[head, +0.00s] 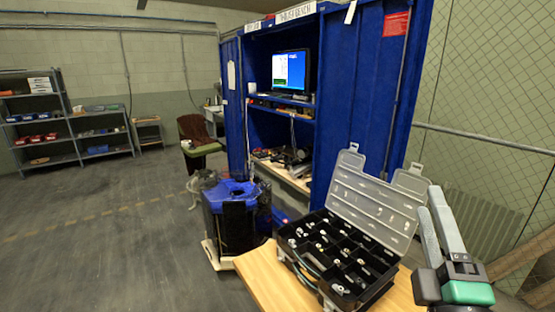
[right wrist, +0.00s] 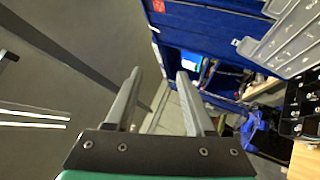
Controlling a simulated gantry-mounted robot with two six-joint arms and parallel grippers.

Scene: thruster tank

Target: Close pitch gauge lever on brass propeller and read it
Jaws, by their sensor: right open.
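I cannot make out a brass propeller or a pitch gauge lever in either view. My right gripper (head: 429,200) is at the right of the head view, beside the raised clear lid of a black parts case. Its two grey fingers stand apart with nothing between them. The right wrist view shows the same open fingers (right wrist: 160,72) with an empty gap. My left gripper is not in view.
The black parts case (head: 338,262) lies open on a wooden table (head: 262,275), holding small parts. A blue cabinet (head: 352,90) with a lit monitor (head: 291,72) stands behind. A blue-topped bin (head: 232,192) stands left of the table. Shelves (head: 60,122) line the far wall; the left floor is clear.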

